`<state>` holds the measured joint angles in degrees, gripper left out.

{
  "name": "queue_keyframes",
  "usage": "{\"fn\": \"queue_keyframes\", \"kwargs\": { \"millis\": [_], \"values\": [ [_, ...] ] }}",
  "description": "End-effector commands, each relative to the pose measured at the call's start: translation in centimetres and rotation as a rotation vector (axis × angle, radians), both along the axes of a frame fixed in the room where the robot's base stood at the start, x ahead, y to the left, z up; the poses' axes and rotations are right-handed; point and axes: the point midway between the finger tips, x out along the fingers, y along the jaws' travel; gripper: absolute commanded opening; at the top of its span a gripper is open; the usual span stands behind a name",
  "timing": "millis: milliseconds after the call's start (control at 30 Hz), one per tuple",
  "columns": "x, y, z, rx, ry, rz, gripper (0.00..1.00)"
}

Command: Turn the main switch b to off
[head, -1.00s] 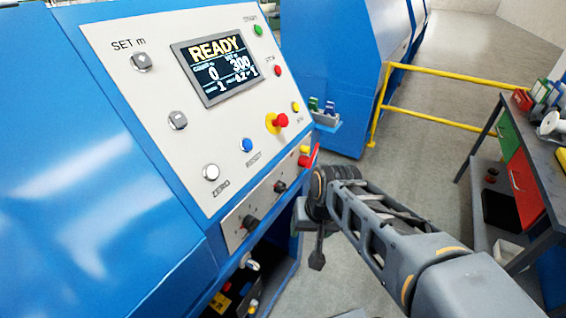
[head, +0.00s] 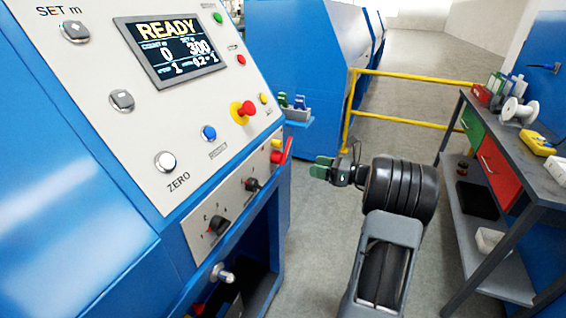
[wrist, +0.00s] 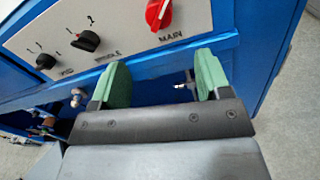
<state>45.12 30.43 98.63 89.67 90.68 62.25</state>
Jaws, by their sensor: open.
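The main switch is a red rotary handle (head: 284,148) on a yellow base at the right end of the lower panel strip. In the wrist view the red switch (wrist: 160,14) sits above the word MAIN, its handle tilted from upright; its top is cut off by the picture edge. My gripper (head: 322,168) is to the right of the switch in the head view, apart from it, with its green fingers pointing at the machine. In the wrist view my gripper (wrist: 161,78) is open and empty, its fingertips below the panel strip.
Black knobs (head: 219,225) and a metal lever (head: 222,275) lie left of the switch. A red mushroom button on a yellow collar (head: 243,111) is above it. A workbench (head: 500,140) stands right, and a yellow rail (head: 400,118) behind.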

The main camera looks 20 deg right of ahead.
Motion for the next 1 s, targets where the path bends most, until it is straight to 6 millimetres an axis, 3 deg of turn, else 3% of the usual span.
{"fn": "queue_keyframes", "kwargs": {
  "millis": [533, 1000],
  "values": [
    [6.8, 7.1, 0.0, -0.002, 0.000, 0.003, 0.70],
    [8.6, 8.9, 0.0, -0.003, 0.001, 0.000, 0.70]
  ]
}}
